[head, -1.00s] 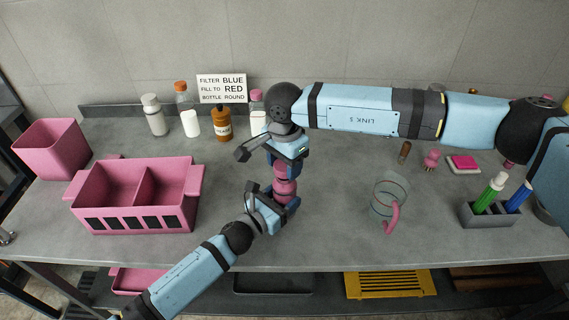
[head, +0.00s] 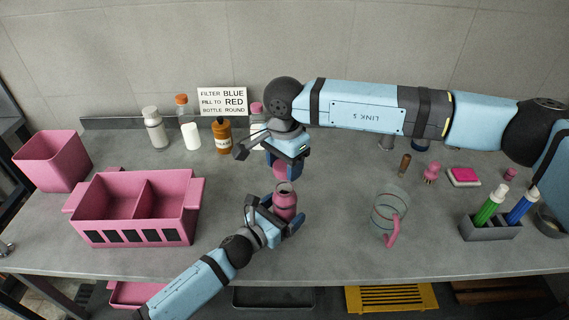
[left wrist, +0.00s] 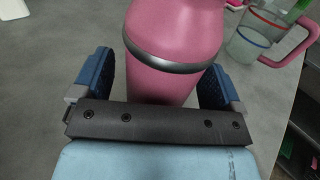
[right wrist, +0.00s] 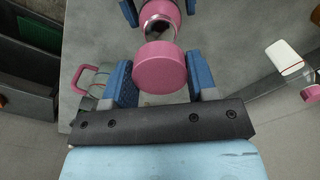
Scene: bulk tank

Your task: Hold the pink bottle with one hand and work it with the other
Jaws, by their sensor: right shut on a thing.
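The pink bottle (head: 285,204) is upright near the middle of the table, its mouth open at the top. A dark band circles it in the left wrist view (left wrist: 165,62). My left gripper (head: 281,217) has its fingers on both sides of the bottle; a strip of table shows by one finger, and contact is unclear. My right gripper (head: 283,165) is above the bottle, shut on a pink cap (right wrist: 160,67). The cap also shows in the head view (head: 280,171), apart from the bottle's mouth. The bottle's base is mostly hidden by my left gripper.
A pink two-part bin (head: 137,235) stands at left, with a pink box (head: 52,160) behind it. Several bottles and a sign (head: 222,101) stand at the back. A clear jug (head: 385,212) and a marker holder (head: 490,230) stand at right.

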